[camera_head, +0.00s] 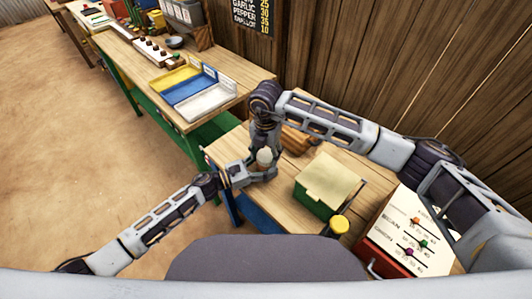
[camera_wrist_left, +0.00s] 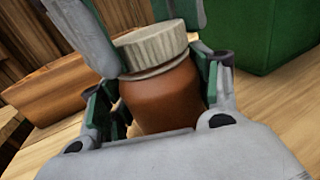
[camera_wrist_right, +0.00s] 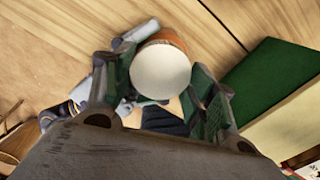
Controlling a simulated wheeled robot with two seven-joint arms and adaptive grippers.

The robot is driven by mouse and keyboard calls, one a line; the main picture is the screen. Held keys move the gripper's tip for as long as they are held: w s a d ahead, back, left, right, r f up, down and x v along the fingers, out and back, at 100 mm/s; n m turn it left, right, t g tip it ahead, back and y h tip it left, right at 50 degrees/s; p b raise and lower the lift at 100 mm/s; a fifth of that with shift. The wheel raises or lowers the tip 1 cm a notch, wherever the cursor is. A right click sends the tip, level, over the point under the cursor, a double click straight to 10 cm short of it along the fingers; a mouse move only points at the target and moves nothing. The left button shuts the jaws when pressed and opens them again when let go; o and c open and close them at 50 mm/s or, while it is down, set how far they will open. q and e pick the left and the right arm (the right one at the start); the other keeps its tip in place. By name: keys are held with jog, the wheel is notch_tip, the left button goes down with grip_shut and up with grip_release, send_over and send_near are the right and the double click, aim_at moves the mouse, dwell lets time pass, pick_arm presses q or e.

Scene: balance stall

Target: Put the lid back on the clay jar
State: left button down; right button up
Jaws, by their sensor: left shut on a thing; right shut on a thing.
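The brown clay jar (camera_wrist_left: 165,102) stands between the fingers of my left gripper (camera_head: 256,172), which is shut around its body. The cream ridged lid (camera_wrist_left: 152,46) sits at the jar's mouth, with a pale rim line just below it; I cannot tell whether it is fully seated. My right gripper (camera_head: 265,150) comes from above and is shut on the lid. In the right wrist view the lid's round top (camera_wrist_right: 160,72) lies between the fingers, with a strip of the brown jar (camera_wrist_right: 170,38) behind it.
A green box with a pale top (camera_head: 328,184) stands right of the jar on the wooden table (camera_head: 232,142). A brown wooden block (camera_wrist_left: 60,88) lies behind the jar. Yellow, blue and white trays (camera_head: 208,100) sit on the neighbouring bench.

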jog(key=shift+m, duration=0.5)
jog(key=o, duration=0.8)
jog(key=shift+c, duration=0.2)
jog(key=shift+r, duration=2.25)
jog(key=shift+w+r, duration=0.1)
jog(key=shift+c, duration=0.4)
